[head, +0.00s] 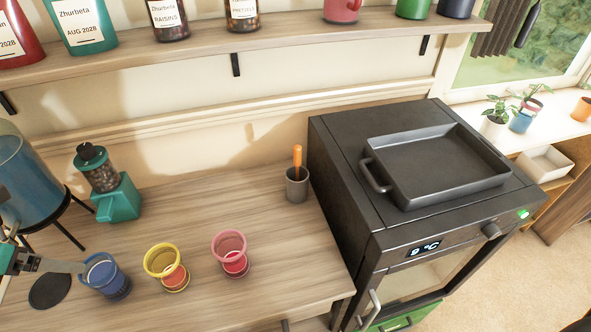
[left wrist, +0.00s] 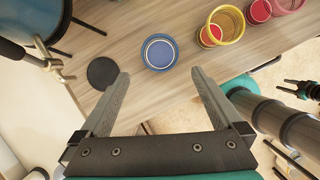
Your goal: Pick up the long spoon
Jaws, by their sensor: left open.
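An orange handle (head: 297,158), possibly the long spoon, stands upright in a small grey cup (head: 297,186) near the counter's right end. The part inside the cup is hidden. My left gripper (head: 78,267) is at the counter's left, beside the blue cup (head: 104,277), far from the grey cup. In the left wrist view, my left gripper (left wrist: 159,74) is open with nothing between its fingers. The blue cup (left wrist: 159,53) shows just beyond its fingertips. A dark claw-like part at the right edge may be my right gripper (left wrist: 303,88); its jaw state is unclear.
A yellow cup (head: 165,266) and a pink cup (head: 231,253) stand between my left gripper and the grey cup. A teal grinder (head: 118,200) stands behind. A black oven (head: 345,185) bears a dark tray (head: 435,165) at right. A shelf (head: 270,38) runs above.

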